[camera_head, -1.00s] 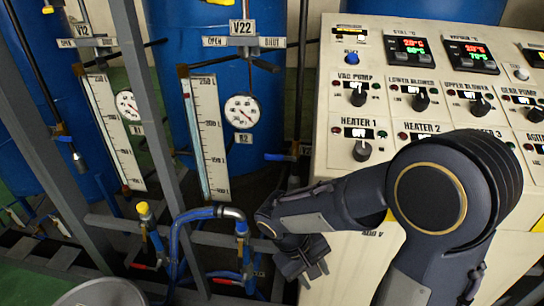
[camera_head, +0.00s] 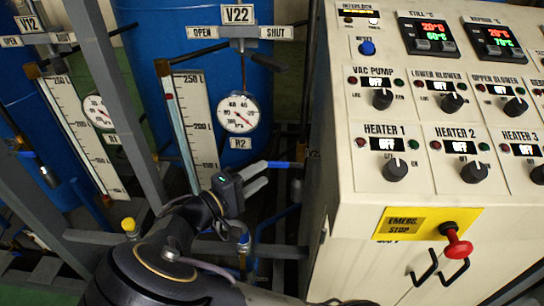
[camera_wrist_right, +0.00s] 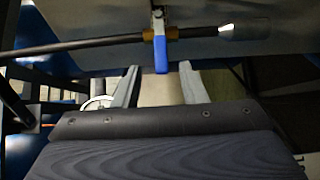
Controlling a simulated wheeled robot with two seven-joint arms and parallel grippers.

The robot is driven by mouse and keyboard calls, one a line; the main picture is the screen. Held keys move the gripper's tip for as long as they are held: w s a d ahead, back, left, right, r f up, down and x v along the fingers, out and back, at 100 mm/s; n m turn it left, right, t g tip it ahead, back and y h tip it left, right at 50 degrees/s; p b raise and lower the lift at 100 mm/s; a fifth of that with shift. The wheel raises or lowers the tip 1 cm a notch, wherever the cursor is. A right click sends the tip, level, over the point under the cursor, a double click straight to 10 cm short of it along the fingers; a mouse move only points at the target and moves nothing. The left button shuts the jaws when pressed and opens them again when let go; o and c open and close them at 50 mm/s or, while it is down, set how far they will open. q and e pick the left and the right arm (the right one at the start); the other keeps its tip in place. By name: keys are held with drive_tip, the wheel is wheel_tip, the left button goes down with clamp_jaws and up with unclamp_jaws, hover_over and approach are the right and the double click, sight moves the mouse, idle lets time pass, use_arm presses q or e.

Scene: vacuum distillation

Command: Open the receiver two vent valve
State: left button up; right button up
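A small valve with a blue lever handle (camera_head: 286,164) sits on a thin pipe right of the second blue tank (camera_head: 200,55). In the right wrist view, a blue handle (camera_wrist_right: 161,55) hangs from a brass-coloured valve body on a dark pipe. Its lower end lies between the two spread fingertips (camera_wrist_right: 160,69), with gaps on both sides; contact is not visible. My left gripper is out of view.
The V22 sign (camera_head: 237,14) stands above, between OPEN and SHUT plates. The R2 gauge (camera_head: 238,113) and a level scale (camera_head: 196,125) are just above my right gripper. The control panel (camera_head: 350,160), with a red emergency stop (camera_head: 457,247), stands to the right. A grey frame post (camera_head: 115,100) is left.

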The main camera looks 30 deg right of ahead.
sight(275, 166)
drive_tip(key=x, duration=0.6)
drive_tip(key=shift+d+p, duration=0.3)
drive_tip(key=shift+p, duration=0.1)
clamp_jaws()
